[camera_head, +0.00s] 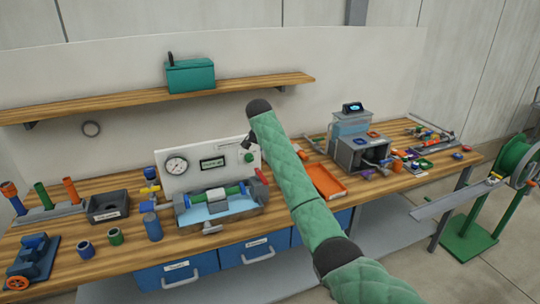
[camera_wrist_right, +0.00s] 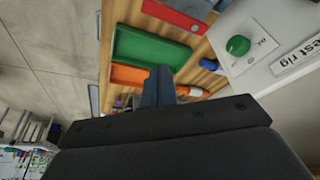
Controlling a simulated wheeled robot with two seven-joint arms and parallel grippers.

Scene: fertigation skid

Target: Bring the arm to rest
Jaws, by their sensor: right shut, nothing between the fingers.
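My right arm (camera_head: 290,185), in a green quilted sleeve, rises from the lower right of the head view across the bench to a dark joint at its upper end. My right gripper (camera_wrist_right: 160,78) shows in the wrist view as dark fingers, shut and empty, above the bench. The fingers overlap the edge of an orange tray (camera_wrist_right: 128,75) in the picture; I cannot tell the height between them. My left gripper is in neither view.
The white test rig panel (camera_head: 205,178) stands left of my arm; its green knob (camera_wrist_right: 238,45) shows in the wrist view. A green tray (camera_wrist_right: 150,48) is close to the fingers. A shelf (camera_head: 130,98) runs along the wall. A grey machine (camera_head: 358,155) stands right of the arm.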

